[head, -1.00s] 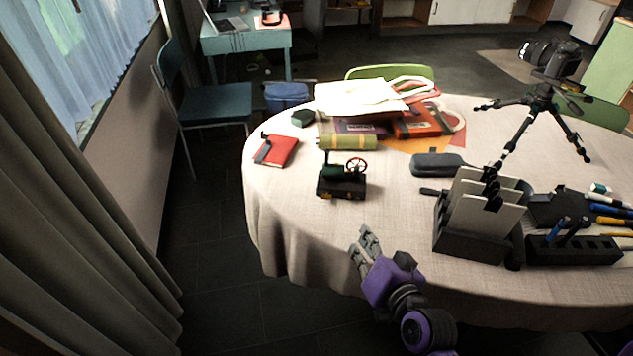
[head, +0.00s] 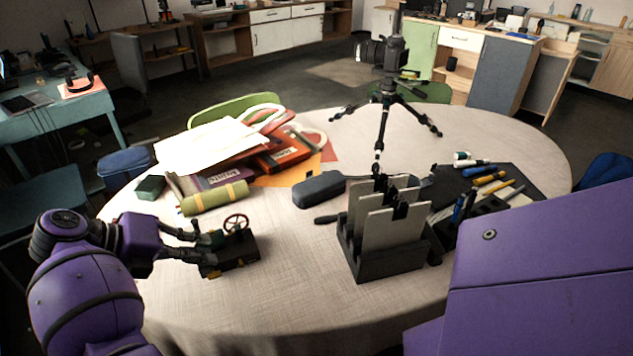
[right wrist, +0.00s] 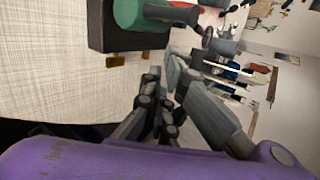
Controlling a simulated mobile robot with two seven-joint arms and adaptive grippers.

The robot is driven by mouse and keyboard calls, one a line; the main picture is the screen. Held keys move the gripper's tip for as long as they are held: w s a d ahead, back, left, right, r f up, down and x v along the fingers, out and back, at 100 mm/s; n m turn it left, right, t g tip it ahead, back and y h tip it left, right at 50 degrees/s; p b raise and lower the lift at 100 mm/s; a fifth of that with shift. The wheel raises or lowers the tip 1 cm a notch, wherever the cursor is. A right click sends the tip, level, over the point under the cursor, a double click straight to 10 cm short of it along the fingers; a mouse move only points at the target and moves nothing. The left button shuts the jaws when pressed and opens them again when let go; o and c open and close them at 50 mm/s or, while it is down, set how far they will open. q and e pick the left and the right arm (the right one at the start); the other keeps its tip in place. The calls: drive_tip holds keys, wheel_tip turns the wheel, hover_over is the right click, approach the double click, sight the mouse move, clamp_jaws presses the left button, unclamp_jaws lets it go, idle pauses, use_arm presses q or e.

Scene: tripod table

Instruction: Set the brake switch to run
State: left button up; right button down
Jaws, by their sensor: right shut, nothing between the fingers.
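A small model steam engine (head: 236,258) with a dark base and a spoked flywheel (head: 236,222) stands on the near left of the round table. In the right wrist view its green boiler (right wrist: 127,12) and black base (right wrist: 122,38) show at the top, with small brass parts (right wrist: 116,60) along the base. I cannot make out which part is the brake switch or how it is set. My right gripper (head: 208,248) is shut and empty, its fingertips close beside the engine's left side; contact cannot be told. Its fingers also show in the right wrist view (right wrist: 163,78). My left gripper is out of view.
A rolled green-yellow case (head: 215,198) and stacked books lie behind the engine. A black file rack (head: 385,262), a dark case (head: 320,188) and a camera tripod (head: 382,125) stand to the right. The cloth between engine and rack is clear.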

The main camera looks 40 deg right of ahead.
sight(241, 264)
drive_tip(key=shift+g+y, duration=0.6)
drive_tip(key=a, duration=0.3)
drive_tip(key=s+a+f+b, duration=0.1)
drive_tip(key=shift+a, duration=0.25)
drive_tip(key=b+x, duration=0.5)
drive_tip(key=shift+s+a+f+b, duration=0.1)
drive_tip(key=shift+a+b, duration=0.05)
drive_tip(key=shift+b, duration=0.2)
drive_tip(key=b+x, duration=0.2)
drive_tip(key=x, duration=0.1)
drive_tip(key=shift+s+d, duration=0.1)
drive_tip(key=shift+d, duration=0.35)
drive_tip(key=shift+s+d+f, duration=0.1)
drive_tip(key=shift+d+f, duration=0.25)
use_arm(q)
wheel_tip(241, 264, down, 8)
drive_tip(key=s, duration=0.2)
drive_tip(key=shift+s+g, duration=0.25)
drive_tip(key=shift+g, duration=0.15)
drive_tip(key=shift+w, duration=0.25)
use_arm(e)
drive_tip(key=shift+d, duration=0.1)
